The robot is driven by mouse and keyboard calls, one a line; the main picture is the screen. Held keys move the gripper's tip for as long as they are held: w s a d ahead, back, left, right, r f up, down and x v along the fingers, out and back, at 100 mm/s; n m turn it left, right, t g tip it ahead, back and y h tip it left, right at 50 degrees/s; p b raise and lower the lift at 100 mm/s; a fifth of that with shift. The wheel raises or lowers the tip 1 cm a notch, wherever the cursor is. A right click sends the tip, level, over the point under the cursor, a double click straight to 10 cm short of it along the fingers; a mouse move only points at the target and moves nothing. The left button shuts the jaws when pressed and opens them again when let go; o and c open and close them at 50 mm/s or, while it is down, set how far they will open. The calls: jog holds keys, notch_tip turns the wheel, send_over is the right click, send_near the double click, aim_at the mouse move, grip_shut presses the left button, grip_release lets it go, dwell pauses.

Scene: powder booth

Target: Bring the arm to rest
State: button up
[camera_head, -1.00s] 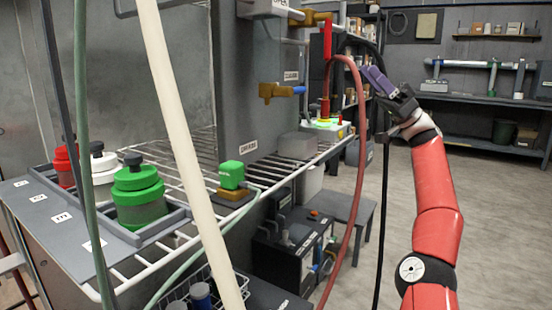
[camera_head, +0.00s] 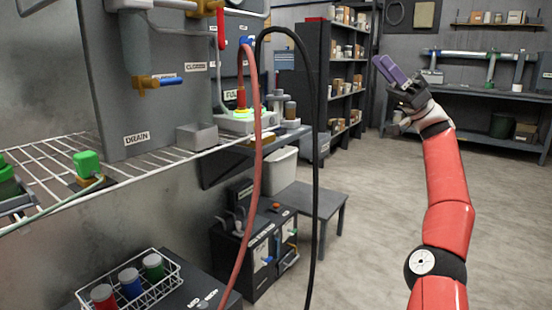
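My gripper (camera_head: 388,72) is at the upper right of the head view, at the end of my red arm, raised above the floor. It points up and to the left, toward the shelving. Its purple fingers look close together, but the gap between them is too small to make out. I see no object in it. It appears clear of the hoses and the shelving.
A red hose (camera_head: 254,170) and a black hose (camera_head: 316,150) hang left of my arm. A wire rack (camera_head: 130,180) and a grey panel with valves (camera_head: 160,40) stand at left. Floor (camera_head: 375,240) near my arm is clear.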

jog(key=s+a+f+m+t+h, duration=0.15)
jog(key=a+m+h, duration=0.4)
jog(key=a, duration=1.85)
jog(key=s+a+f+m+t+h, duration=0.2)
jog(key=s+a+f+m+h, duration=0.3)
jog(key=a+f+h, duration=0.4)
jog(key=s+d+f+m+t+h, duration=0.1)
jog(key=s+d+f+m+h, duration=0.3)
jog(key=s+d+f, duration=0.8)
jog(key=s+d+f+m+t+h, duration=0.1)
jog(key=s+d+f+m+h, duration=0.2)
jog(key=s+d+f+h, duration=0.5)
jog(key=s+d+f, duration=0.3)
jog(key=s+f, duration=0.6)
jog(key=s, duration=0.1)
jog(key=shift+s+d+f+m, duration=0.15)
jog(key=shift+d+f+m, duration=0.2)
jog(key=shift+f, duration=0.05)
jog(key=shift+c, duration=0.2)
